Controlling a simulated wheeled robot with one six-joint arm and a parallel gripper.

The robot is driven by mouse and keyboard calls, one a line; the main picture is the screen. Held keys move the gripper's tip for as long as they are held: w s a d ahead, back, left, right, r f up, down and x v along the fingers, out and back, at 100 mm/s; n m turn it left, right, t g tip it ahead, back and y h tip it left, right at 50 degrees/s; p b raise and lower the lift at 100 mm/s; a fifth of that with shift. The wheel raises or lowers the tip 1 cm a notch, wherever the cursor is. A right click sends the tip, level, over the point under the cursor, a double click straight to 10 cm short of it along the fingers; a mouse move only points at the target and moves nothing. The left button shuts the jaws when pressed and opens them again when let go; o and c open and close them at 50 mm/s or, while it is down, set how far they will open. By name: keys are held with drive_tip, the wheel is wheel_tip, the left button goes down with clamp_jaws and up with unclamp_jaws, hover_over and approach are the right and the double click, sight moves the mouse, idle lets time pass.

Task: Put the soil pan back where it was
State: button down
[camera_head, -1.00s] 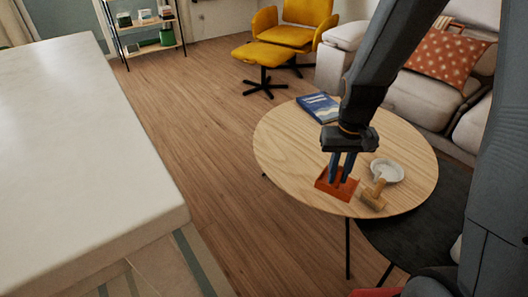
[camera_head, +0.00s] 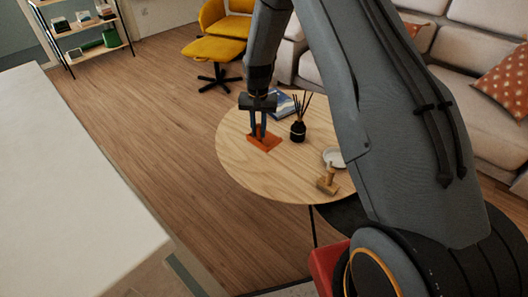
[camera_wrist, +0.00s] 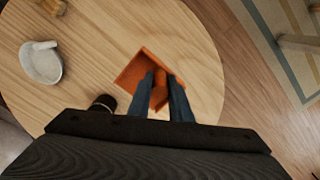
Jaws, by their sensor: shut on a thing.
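The orange soil pan (camera_head: 267,143) is at the left part of the round wooden table (camera_head: 237,165), in front of the blue book and to the left of a dark bottle. My gripper (camera_head: 257,134) points down with its two fingers shut on the pan. In the wrist view the pan (camera_wrist: 134,70) shows over the table top, with my gripper's fingertips (camera_wrist: 160,78) around its middle piece. I cannot tell whether the pan touches the table or hangs just above it.
A dark bottle with reeds (camera_head: 298,130), a blue book (camera_head: 284,105), a pale dish (camera_head: 334,156) and a wooden stamp-like tool (camera_head: 327,182) stand on the table. A pale counter (camera_head: 70,190) is at left. A yellow footstool (camera_head: 212,49) stands behind.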

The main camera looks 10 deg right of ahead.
sight(270, 141)
wheel_tip(270, 141, down, 9)
drive_tip(key=shift+f, duration=0.15)
idle(0.4)
drive_tip(key=shift+f, duration=0.2)
drive_tip(key=c, duration=1.6)
unclamp_jaws()
